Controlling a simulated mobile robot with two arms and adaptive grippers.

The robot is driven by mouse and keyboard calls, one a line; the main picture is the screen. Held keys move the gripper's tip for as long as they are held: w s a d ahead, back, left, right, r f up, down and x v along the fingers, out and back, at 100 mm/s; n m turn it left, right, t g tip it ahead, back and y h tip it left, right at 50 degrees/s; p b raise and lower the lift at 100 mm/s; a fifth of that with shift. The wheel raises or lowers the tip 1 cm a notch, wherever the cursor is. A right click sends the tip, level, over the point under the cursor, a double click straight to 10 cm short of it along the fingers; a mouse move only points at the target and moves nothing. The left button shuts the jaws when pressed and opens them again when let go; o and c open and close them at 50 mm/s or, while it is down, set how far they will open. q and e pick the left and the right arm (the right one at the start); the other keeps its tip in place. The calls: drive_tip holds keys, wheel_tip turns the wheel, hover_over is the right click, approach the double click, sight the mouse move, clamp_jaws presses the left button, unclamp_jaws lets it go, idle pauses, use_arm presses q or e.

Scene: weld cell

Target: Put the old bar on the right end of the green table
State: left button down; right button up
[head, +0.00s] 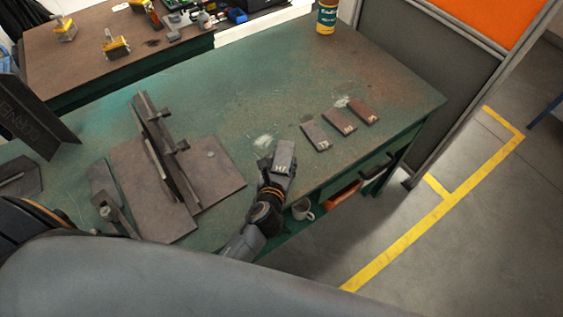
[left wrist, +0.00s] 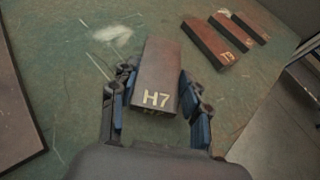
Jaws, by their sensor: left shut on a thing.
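My left gripper (head: 279,165) is shut on a grey bar marked H7 (head: 284,156), near the front edge of the green table (head: 405,92). In the left wrist view the H7 bar (left wrist: 157,75) lies between the two blue-padded fingers of the left gripper (left wrist: 160,90). I cannot tell whether it touches the table top. Three more bars lie apart in a row to its right: a grey one (head: 316,135), a brownish one (head: 341,121) and a redder, rusty-looking one (head: 364,111). My right gripper is not in view.
A steel plate with an upright angle fixture (head: 165,150) stands left of the gripper. A yellow-green can (head: 327,17) stands at the back. A mug (head: 302,209) and an orange-handled thing (head: 342,196) are below the front edge. The table's right end is bare.

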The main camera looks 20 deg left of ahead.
use_arm(q)
drive_tip(key=c, duration=1)
unclamp_jaws()
drive_tip(key=shift+f, duration=0.15)
drive_tip(key=shift+c, duration=0.2)
drive_tip(key=o, duration=0.4)
drive_tip(key=shift+s+r, duration=0.2)
drive_tip(key=shift+r, duration=0.05)
drive_tip(key=v, duration=1.1)
drive_tip(key=shift+s+d+r, duration=0.1)
drive_tip(key=shift+s+r, duration=0.05)
drive_tip(key=shift+s, duration=0.2)
